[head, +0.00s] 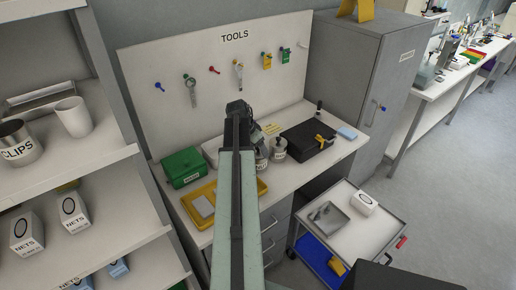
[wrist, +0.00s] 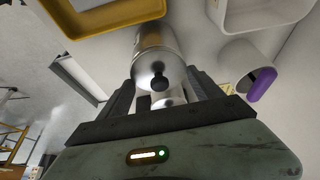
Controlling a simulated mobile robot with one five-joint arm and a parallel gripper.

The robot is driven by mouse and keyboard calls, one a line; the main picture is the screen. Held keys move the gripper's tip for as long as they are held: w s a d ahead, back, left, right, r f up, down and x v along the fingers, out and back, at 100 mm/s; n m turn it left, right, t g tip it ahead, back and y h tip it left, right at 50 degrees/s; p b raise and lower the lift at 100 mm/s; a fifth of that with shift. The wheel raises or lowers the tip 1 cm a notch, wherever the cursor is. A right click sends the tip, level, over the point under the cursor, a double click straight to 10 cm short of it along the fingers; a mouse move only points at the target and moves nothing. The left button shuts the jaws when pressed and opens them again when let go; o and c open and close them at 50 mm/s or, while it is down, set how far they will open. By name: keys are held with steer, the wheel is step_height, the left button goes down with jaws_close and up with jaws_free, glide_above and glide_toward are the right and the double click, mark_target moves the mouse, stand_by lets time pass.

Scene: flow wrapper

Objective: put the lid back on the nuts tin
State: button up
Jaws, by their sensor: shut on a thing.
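In the wrist view my gripper (wrist: 161,88) has its two dark fingers on either side of a shiny round metal lid (wrist: 148,76) with a black knob, and it is shut on this lid. A metal tin (wrist: 153,40) shows directly behind the lid. I cannot tell whether lid and tin touch. In the head view my arm reaches over the bench and hides the lid and most of the grip. Two small labelled tins, one partly covered (head: 262,158) and one clearer (head: 278,151), stand just right of the arm. Their labels are too small to read.
On the bench (head: 337,152) are a green box (head: 183,167), a yellow tray (head: 196,190) and a black case (head: 307,141). The tool board (head: 150,65) rises behind. A cart (head: 365,232) stands at front right. A white cylinder (wrist: 238,62) shows in the wrist view.

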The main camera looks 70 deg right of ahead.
steer(key=o, duration=1.4)
step_height(320, 180, up, 7)
steer(key=p, duration=0.7)
steer(key=shift+r, duration=0.1)
jaws_close()
stand_by(0.7)
steer(key=shift+f, duration=0.2)
steer(key=shift+f+b, duration=2.15)
steer(key=shift+b, duration=0.1)
